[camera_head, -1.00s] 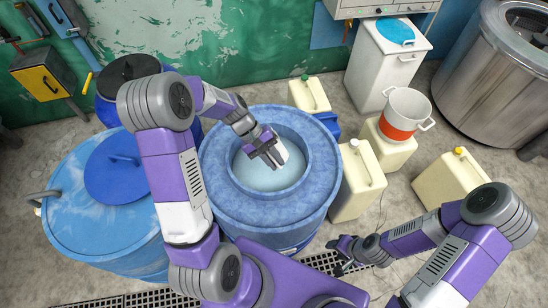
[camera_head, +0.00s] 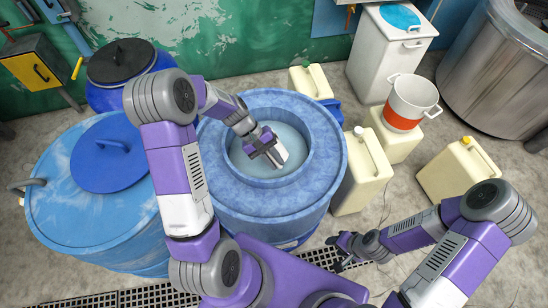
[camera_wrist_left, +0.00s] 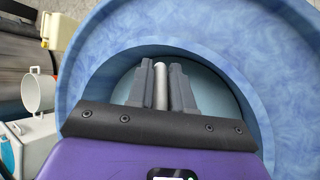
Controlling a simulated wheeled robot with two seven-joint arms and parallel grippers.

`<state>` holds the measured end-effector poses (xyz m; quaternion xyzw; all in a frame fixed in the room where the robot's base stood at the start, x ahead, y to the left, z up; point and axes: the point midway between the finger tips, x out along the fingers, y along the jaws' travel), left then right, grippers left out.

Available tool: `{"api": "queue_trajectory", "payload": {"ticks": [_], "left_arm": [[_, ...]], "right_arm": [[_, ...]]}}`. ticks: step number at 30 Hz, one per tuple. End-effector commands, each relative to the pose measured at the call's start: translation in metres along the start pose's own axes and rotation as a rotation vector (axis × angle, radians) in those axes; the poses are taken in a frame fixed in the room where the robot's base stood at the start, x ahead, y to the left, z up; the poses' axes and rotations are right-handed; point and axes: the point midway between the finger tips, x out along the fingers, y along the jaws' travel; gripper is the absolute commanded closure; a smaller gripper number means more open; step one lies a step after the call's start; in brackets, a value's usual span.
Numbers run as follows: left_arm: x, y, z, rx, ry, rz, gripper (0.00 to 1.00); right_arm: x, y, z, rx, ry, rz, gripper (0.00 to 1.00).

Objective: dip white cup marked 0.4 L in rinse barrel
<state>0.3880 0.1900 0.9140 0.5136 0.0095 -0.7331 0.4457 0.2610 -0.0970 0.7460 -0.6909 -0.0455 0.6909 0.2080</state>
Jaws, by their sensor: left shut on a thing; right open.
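The rinse barrel (camera_head: 225,185) is a blue drum with a wide mottled rim and a round opening holding pale liquid (camera_head: 245,163). My left gripper (camera_head: 272,155) is inside the opening's outline, pointing down towards the liquid. It is shut on the white cup (camera_head: 281,153), of which a small white part shows beside the fingers. In the left wrist view a narrow pale part of the cup (camera_wrist_left: 160,85) shows between the fingers. The 0.4 L marking is not readable, and I cannot tell whether the cup touches the liquid. My right gripper (camera_head: 342,260) is open and empty, right of the barrel.
A blue drum with a lid (camera_head: 75,220) stands left, a black-lidded drum (camera_head: 120,62) behind it. Cream canisters (camera_head: 360,180) stand close on the right, one under a white pot with an orange band (camera_head: 403,118). A floor grate (camera_head: 110,300) runs along the front.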

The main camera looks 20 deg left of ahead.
Motion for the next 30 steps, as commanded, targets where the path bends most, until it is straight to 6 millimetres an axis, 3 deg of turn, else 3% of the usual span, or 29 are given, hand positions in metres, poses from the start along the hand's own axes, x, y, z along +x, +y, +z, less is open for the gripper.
{"api": "queue_trajectory", "payload": {"ticks": [30], "left_arm": [[0.079, -0.046, -0.049, 0.0, 0.0, 0.001, 1.0]], "right_arm": [[0.075, 0.028, -0.003, 0.0, 0.0, 0.0, 0.54]]}}
